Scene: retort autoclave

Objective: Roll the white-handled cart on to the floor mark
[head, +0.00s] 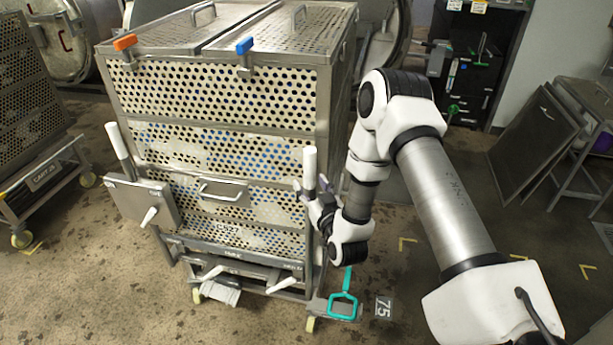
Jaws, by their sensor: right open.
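The white-handled cart (225,192) is a tall metal cage with perforated walls and a perforated lid. It stands in the middle of the head view. One upright white handle (117,142) is at its left front corner, and another white handle (310,167) is at its right front corner. My right gripper (312,196) is open at the lower part of the right handle. I cannot tell whether its fingers are around the handle or beside it. Yellow corner marks (406,243) lie on the floor to the right of the cart. My left gripper is not in view.
A teal loop handle (342,305) sits low at the cart's front right, beside a floor plate reading 75 (384,307). Another cart (42,185) stands at the left. A black cabinet (478,65) and leaning dark panels (535,142) are at the right.

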